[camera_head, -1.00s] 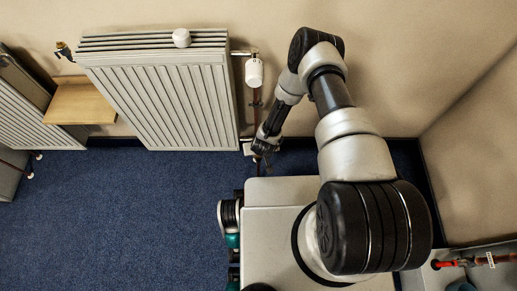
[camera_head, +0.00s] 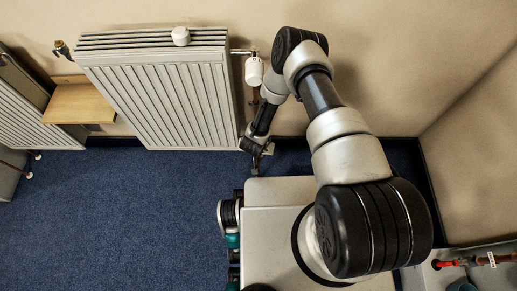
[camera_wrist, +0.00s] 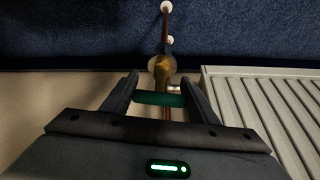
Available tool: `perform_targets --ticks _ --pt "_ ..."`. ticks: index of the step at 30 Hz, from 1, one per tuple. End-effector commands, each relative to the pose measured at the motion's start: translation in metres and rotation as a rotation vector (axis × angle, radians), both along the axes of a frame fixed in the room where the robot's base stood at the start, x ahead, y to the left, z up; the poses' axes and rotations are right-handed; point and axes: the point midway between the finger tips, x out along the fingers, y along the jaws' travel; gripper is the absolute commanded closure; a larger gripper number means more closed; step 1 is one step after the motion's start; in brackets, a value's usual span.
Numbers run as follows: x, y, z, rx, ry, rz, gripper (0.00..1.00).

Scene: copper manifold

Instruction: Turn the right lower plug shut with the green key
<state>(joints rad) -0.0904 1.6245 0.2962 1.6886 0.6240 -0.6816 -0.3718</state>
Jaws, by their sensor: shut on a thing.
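The green key (camera_wrist: 158,99) lies crosswise between the two fingertips of my gripper (camera_wrist: 160,92) in the wrist view, and the gripper is shut on it. Just beyond the key is a brass fitting (camera_wrist: 162,68) on a copper pipe. I cannot tell whether the key touches a fitting. In the head view my gripper (camera_head: 256,158) is low at the lower right corner of the radiator (camera_head: 165,100). My wrist and gripper cover that corner, so I cannot make out the right lower plug there, and the key is not discernible.
A white valve head (camera_head: 254,69) is at the radiator's upper right, above my wrist. A wooden shelf (camera_head: 80,103) stands between this radiator and another radiator (camera_head: 32,115) at left. Blue carpet (camera_head: 120,215) is clear in front.

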Motion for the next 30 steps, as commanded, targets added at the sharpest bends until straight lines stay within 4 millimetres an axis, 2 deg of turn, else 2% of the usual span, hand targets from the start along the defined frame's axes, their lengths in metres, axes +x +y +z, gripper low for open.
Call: perform_targets --ticks 30 --pt "0.000 0.000 0.039 -0.001 0.000 0.003 0.69"
